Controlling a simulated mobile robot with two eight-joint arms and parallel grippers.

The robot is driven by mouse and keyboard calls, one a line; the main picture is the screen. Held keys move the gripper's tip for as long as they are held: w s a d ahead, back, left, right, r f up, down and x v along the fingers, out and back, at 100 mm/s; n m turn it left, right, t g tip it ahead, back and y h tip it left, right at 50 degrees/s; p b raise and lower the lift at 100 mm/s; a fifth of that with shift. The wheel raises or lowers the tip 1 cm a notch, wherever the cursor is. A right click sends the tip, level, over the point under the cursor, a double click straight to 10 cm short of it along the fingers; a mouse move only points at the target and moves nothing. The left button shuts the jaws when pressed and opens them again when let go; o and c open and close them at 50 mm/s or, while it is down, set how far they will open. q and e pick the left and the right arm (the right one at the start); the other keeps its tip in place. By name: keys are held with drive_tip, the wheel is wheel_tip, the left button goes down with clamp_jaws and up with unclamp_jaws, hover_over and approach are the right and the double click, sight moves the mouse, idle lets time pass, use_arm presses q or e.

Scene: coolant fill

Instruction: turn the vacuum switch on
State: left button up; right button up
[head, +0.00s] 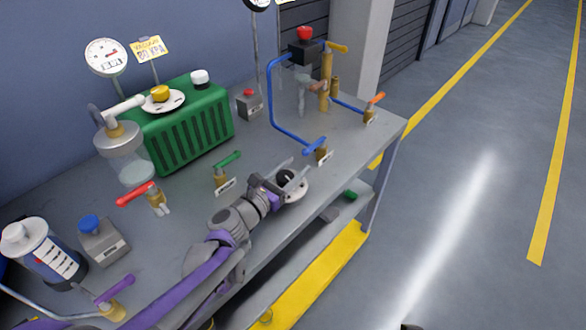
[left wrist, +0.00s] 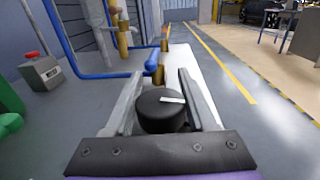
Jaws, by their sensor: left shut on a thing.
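A black round knob (left wrist: 160,108) with a white pointer line sits between the fingers of my left gripper (head: 293,172) in the left wrist view. The pointer lies nearly sideways, toward the right. In the head view the knob (head: 287,179) stands on a round white plate (head: 297,194) near the bench's front edge, partly hidden by the fingers. My left gripper is shut on the knob. I cannot read a label that names it the vacuum switch. My right gripper is not in view.
The grey bench (head: 200,200) holds a green ribbed unit (head: 190,125), a red-handled valve (head: 140,193), a green-handled valve (head: 227,159) and a blue-handled valve (head: 316,147) close beyond the gripper. A blue pipe (head: 273,100) rises behind. Open floor lies to the right.

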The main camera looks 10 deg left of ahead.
use_arm(q)
drive_tip(key=shift+c, duration=0.9)
drive_tip(key=shift+m+g+h, duration=0.4)
drive_tip(key=shift+h, duration=0.1)
drive_tip(key=shift+s+d+m+g+h, duration=0.15)
drive_tip(key=shift+d+m+g+h, duration=0.05)
drive_tip(key=shift+m+g+h, duration=0.8)
drive_tip(key=shift+s+d+m+g+h, duration=0.2)
drive_tip(key=shift+m+g+h, duration=0.5)
drive_tip(key=shift+g+h, duration=0.1)
drive_tip(key=shift+s+d+m+g+h, duration=0.15)
drive_tip(key=shift+m+g+h, duration=0.55)
drive_tip(key=shift+g+h, duration=0.1)
drive_tip(key=o, duration=1.4)
drive_tip(key=shift+c, duration=0.2)
